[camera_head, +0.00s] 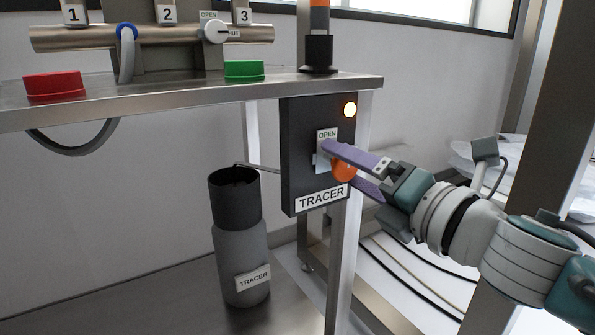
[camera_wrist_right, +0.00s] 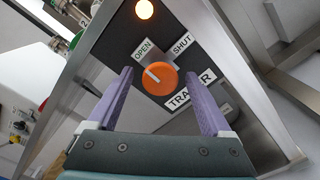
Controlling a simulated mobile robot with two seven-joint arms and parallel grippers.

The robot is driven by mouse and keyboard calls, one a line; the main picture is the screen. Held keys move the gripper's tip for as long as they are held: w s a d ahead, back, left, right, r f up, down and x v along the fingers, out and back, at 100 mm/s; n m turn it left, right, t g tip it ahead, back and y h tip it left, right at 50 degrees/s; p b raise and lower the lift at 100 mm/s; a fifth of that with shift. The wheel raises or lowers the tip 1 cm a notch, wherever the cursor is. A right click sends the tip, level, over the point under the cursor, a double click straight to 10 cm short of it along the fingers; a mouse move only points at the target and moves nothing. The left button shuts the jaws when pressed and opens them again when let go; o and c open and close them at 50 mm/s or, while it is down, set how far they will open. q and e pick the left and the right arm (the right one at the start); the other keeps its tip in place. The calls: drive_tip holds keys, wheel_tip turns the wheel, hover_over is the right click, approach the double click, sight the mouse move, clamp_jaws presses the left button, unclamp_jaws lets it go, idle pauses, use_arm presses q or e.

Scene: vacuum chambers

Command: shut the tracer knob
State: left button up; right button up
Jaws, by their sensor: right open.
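The orange tracer knob (camera_head: 344,170) is on the front of the dark tracer box (camera_head: 298,150), under the table's right end. In the wrist view the fingers (camera_wrist_right: 159,76) stand apart from the knob's edges. Contact cannot be told. My left gripper is not in view.
A lit lamp (camera_head: 350,109) is above the knob. A grey tracer bottle (camera_head: 240,245) stands on the lower shelf, left of the box. The steel tabletop (camera_head: 190,90) above carries red (camera_head: 54,85) and green (camera_head: 244,69) buttons. A metal table leg is below the box.

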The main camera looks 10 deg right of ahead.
drive_tip(key=shift+w+a, duration=0.2)
drive_tip(key=shift+w, duration=0.35)
clamp_jaws()
idle(0.4)
